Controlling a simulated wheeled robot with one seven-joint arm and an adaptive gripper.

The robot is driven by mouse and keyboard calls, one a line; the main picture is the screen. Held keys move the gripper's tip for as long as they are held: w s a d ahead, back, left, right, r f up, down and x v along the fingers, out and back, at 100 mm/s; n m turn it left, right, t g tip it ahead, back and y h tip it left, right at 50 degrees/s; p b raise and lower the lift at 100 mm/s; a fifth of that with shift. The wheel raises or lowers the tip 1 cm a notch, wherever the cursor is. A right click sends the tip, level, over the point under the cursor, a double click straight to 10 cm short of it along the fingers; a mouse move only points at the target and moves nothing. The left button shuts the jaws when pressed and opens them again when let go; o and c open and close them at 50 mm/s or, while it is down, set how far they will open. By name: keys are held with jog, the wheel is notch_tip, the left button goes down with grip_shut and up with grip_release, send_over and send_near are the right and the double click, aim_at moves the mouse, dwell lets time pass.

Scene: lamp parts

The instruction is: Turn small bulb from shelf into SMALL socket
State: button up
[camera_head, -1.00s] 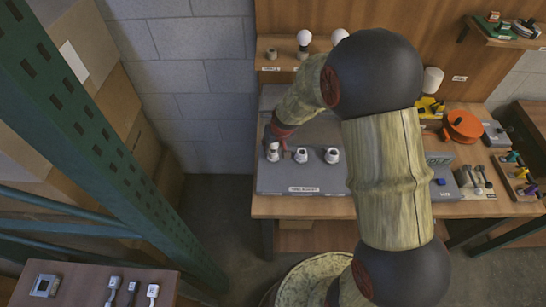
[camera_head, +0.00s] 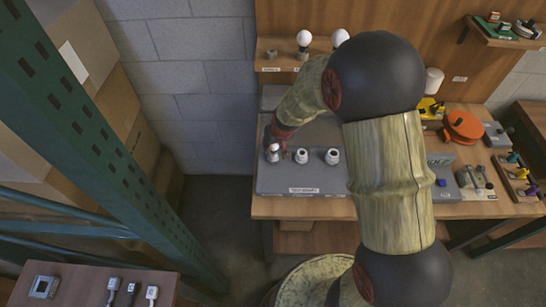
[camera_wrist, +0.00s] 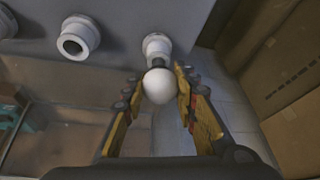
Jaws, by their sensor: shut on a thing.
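My gripper (camera_wrist: 158,92) is shut on a small white bulb (camera_wrist: 161,86), with one finger on each side of the globe. The bulb's dark base (camera_wrist: 158,63) points at a white socket (camera_wrist: 157,46), the leftmost one on the grey board in the head view (camera_head: 272,156). The base meets or nearly meets the socket mouth; I cannot tell how deep it sits. A second socket (camera_wrist: 77,40) is open and empty beside it. A third socket (camera_head: 332,156) stands farther right on the board. My arm partly hides the gripper in the head view.
The grey board (camera_head: 310,180) lies on the wooden bench. Two white bulbs (camera_head: 304,38) stand on the shelf (camera_head: 265,45) above, beside an empty holder (camera_head: 271,54). A green rack post (camera_head: 100,130) and boxes (camera_head: 105,90) stand to the left.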

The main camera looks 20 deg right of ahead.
jog(key=shift+f+b, duration=0.55)
dwell(1.3)
jog(key=o, duration=0.3)
jog(key=c, duration=0.3)
jog(key=shift+c, duration=0.2)
jog(key=shift+s+f, duration=0.2)
jog(key=shift+f, duration=0.05)
dwell(0.4)
jog(key=shift+r+m+p, duration=0.1)
jog(key=shift+m+p, duration=0.5)
jog(key=shift+p, duration=3.6)
jog(key=shift+w+r+p, duration=0.35)
jog(key=shift+w+p, duration=0.25)
jog(key=shift+p, duration=1.45)
jog(key=shift+w+p, duration=0.2)
jog(key=shift+p, duration=1.65)
